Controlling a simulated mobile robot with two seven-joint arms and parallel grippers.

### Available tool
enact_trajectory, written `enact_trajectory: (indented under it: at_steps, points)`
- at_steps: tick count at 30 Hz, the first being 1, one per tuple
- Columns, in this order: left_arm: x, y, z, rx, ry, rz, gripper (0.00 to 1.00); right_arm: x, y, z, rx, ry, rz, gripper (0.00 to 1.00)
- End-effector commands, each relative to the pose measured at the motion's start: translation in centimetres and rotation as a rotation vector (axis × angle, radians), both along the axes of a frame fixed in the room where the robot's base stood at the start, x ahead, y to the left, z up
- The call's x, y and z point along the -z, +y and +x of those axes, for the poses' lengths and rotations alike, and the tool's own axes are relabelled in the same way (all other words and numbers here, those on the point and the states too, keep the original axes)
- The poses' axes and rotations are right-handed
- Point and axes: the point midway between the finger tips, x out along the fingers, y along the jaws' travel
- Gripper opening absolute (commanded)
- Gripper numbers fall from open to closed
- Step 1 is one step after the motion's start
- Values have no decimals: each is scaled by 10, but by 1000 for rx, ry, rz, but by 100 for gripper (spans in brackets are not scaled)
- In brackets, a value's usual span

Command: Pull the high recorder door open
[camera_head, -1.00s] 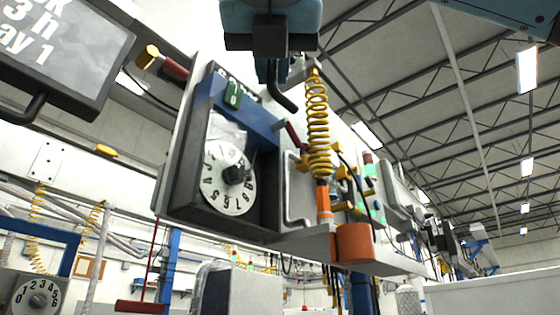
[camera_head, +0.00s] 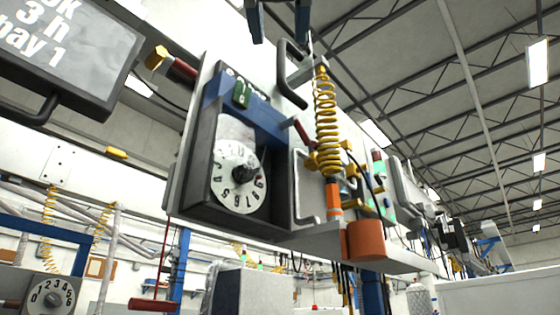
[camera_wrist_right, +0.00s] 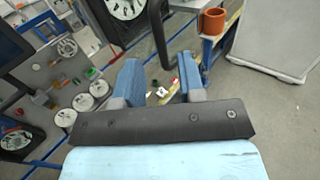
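The high recorder is a dark case (camera_head: 190,185) on the wall panel, with a white round dial (camera_head: 228,190) and a blue band (camera_head: 262,118) across its upper front. I cannot tell exactly where its door's edge runs. A black bar handle (camera_head: 287,78) stands out at its upper right; it also shows in the wrist view (camera_wrist_right: 158,35), just beyond the fingertips. My right gripper (camera_head: 279,36) is at the top edge of the head view, above the handle. In the wrist view its blue fingers are apart, with nothing between them. My left gripper is not in view.
A yellow coiled hose (camera_head: 326,120) and an orange cup (camera_head: 365,240) are right of the recorder. A grey screen (camera_head: 75,50) hangs upper left. A lower dial box (camera_head: 42,298) is at bottom left. Open space lies at the right under the roof.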

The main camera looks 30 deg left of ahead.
Motion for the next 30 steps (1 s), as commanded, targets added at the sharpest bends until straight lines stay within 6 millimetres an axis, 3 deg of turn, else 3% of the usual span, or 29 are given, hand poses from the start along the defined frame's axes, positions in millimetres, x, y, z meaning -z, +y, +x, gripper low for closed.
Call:
enact_trajectory:
  at_steps: [6, 12, 30]
  points:
    - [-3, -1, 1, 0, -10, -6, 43, 0, -23, -44, 0, -3, 1, 36]
    - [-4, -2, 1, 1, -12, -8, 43, 0, -35, -67, 0, -2, 0, 36]
    - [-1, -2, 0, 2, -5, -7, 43, 0, -38, -73, 0, 0, -1, 36]
